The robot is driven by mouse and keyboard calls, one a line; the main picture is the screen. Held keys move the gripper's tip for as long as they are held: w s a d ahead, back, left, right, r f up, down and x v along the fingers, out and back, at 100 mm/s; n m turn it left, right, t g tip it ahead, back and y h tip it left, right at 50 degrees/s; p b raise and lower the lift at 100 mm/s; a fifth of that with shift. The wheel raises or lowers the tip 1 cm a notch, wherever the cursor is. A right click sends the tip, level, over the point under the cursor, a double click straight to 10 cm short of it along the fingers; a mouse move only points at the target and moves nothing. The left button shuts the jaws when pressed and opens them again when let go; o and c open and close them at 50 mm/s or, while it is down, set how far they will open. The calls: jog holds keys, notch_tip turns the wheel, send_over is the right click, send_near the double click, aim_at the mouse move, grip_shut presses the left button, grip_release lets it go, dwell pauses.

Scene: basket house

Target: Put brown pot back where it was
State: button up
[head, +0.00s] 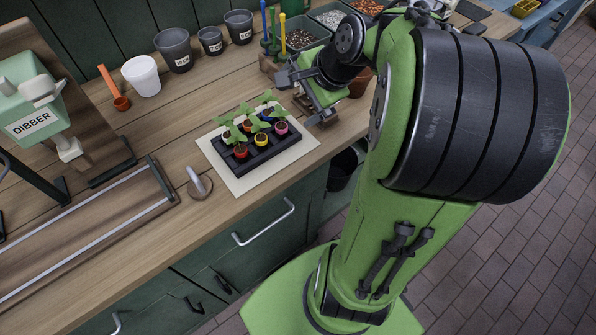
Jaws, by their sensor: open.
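A brown pot (357,86) stands on the wooden counter at the back right in the head view, mostly hidden behind my arm. My gripper (322,116) is open, low over the counter just left of the pot and close to the right corner of the seedling tray. I see nothing held in it. I cannot tell whether it touches the pot.
A black tray (262,158) of small coloured pots with seedlings sits on a pale mat (235,182). Grey pots (173,50), a white pot (141,76) and bins of grit (305,36) line the back. A metal-railed frame (75,235) lies left. The counter's front edge is near.

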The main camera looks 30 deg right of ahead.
jog(key=s+a+n, duration=0.5)
jog(key=s+n, duration=0.3)
jog(key=s+a+r+n+g+h, duration=0.1)
jog(key=s+a+n, duration=0.5)
jog(key=s+n, duration=0.2)
jog(key=shift+s+a+r+n+h, duration=0.15)
jog(key=shift+s+a+n+h, duration=0.15)
jog(key=shift+s+n, duration=0.1)
